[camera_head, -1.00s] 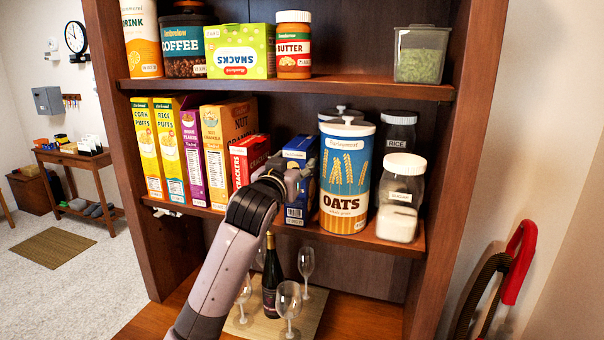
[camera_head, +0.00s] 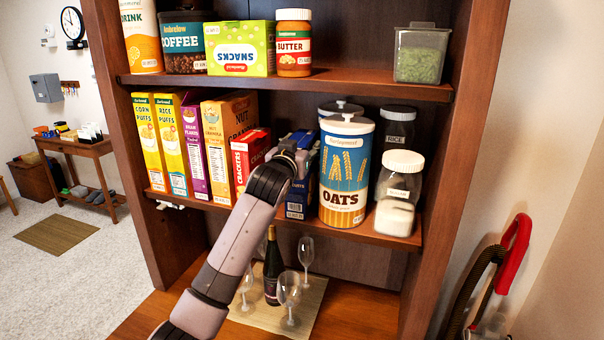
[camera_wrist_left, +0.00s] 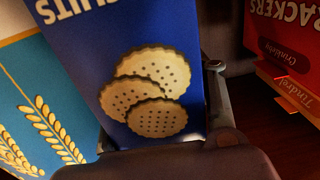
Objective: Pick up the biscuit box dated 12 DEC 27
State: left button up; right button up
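A blue biscuit box (camera_head: 297,200) stands upright on the middle shelf, between a red crackers box and the oats canister. My left gripper (camera_head: 297,152) is at its upper front and covers much of it. In the left wrist view the blue box (camera_wrist_left: 140,60) shows round biscuits and part of its name. My left gripper's fingers (camera_wrist_left: 160,125) are spread to either side of it. I cannot tell whether they press on it. Its date is too small to read in the head view and does not show in the wrist view. My right gripper is not in view.
The red crackers box (camera_head: 250,155) is close on the left. The oats canister (camera_head: 346,175) and a lidded glass jar (camera_head: 398,195) stand on the right. Several cereal boxes fill the shelf's left. A bottle (camera_head: 271,268) and wine glasses stand below, near my arm. The upper shelf (camera_head: 340,84) overhangs.

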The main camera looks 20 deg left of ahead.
pick_arm(q)
grip_shut()
dwell(0.4)
